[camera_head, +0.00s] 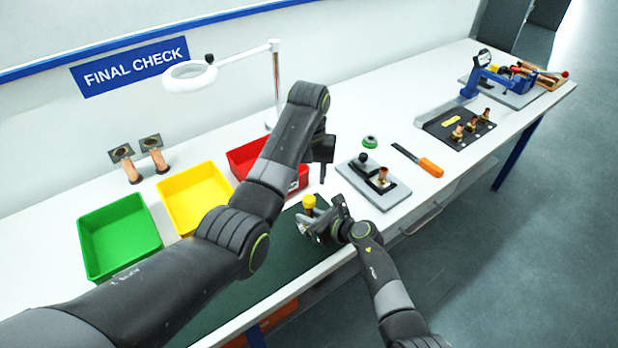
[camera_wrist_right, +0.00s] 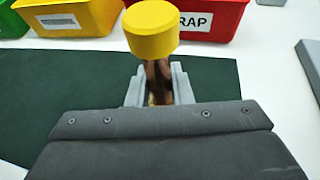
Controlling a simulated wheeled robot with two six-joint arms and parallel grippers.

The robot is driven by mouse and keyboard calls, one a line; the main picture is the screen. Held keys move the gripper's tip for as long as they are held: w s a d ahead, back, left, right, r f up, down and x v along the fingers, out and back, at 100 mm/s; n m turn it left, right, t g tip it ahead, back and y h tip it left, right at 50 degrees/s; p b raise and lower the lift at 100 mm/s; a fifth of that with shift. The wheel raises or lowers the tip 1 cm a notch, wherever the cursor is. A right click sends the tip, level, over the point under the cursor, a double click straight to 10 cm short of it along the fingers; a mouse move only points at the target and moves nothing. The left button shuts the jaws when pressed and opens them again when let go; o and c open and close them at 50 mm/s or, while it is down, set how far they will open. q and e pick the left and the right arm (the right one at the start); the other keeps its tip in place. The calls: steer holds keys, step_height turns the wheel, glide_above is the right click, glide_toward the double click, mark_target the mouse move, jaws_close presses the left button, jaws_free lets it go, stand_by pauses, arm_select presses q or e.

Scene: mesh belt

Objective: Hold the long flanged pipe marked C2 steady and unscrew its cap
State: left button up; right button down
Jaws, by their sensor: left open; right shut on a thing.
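A copper pipe with a yellow cap (camera_head: 309,201) on its top end stands upright over the green mat (camera_head: 272,262). My right gripper (camera_head: 320,226) is shut on the pipe below the cap. In the right wrist view the copper pipe (camera_wrist_right: 158,80) shows between the grey jaws, with the yellow cap (camera_wrist_right: 152,30) above them. My left gripper (camera_head: 322,160) is open and empty, above and behind the cap, apart from it. The pipe's lower end, flange and any C2 mark are hidden.
Green (camera_head: 118,235), yellow (camera_head: 195,197) and red (camera_head: 245,158) bins line the back. Two flanged copper pipes (camera_head: 131,172) (camera_head: 158,161) stand behind them. A grey fixture plate (camera_head: 388,190), green-topped piece (camera_head: 369,141) and orange-handled tool (camera_head: 430,167) lie right. A magnifier lamp (camera_head: 190,76) stands behind.

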mark_target(309, 198)
arm_select(q)
steer(key=m, duration=2.2)
steer(key=shift+f+m, duration=0.3)
steer(key=shift+f, duration=3.75)
